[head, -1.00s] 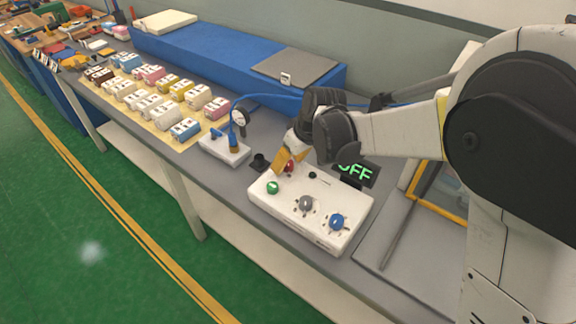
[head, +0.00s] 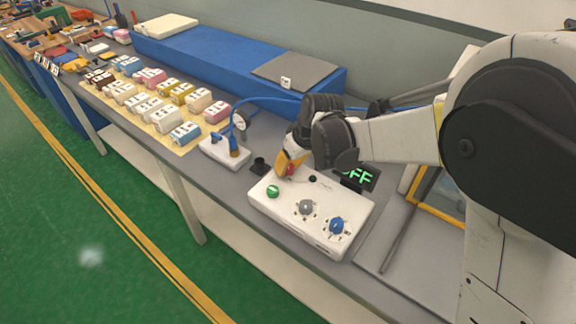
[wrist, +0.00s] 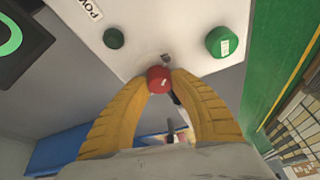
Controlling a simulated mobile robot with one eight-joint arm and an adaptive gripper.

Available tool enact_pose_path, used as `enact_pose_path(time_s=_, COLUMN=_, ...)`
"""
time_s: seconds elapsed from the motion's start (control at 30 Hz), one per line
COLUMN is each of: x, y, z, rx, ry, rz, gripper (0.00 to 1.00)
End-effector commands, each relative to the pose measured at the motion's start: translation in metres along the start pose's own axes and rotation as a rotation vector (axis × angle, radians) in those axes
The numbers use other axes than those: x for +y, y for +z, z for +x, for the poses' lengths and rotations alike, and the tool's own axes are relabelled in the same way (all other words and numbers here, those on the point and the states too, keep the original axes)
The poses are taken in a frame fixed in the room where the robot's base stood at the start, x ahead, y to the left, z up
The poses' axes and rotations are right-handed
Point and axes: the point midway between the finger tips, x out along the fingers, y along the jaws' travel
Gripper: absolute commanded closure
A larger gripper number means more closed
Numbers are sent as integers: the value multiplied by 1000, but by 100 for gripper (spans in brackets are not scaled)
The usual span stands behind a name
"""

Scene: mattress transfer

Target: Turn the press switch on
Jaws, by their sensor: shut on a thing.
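The white control box (head: 322,215) lies on the bench. It has a green button (head: 272,191), a grey knob (head: 306,207), a blue knob (head: 337,225) and a small dark button (head: 312,179). The red knob (wrist: 159,79) at the box edge sits between the yellow fingertips of my gripper (wrist: 160,82), which are shut on it. In the head view my gripper (head: 286,168) is over the box's back left corner and largely hides the red knob. The display (head: 357,176) behind the box reads "FF" in green, its left part hidden by my gripper.
A white gauge unit (head: 225,152) with a blue hose stands left of the box. Several coloured packs (head: 150,105) lie on a yellow mat farther left. A tray with a yellow edge (head: 436,208) is to the right. A long blue block (head: 220,55) runs along the wall.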

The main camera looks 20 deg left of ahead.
Motion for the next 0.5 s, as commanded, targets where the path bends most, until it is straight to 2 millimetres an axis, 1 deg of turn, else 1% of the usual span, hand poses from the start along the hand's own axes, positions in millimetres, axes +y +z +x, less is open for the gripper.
enact_pose_path(time_s=0.27, x=-1, y=0, z=0, rx=6, ry=65, rz=157, gripper=100)
enact_pose_path(time_s=0.5, x=-1, y=0, z=0, rx=15, ry=151, rz=362, gripper=100)
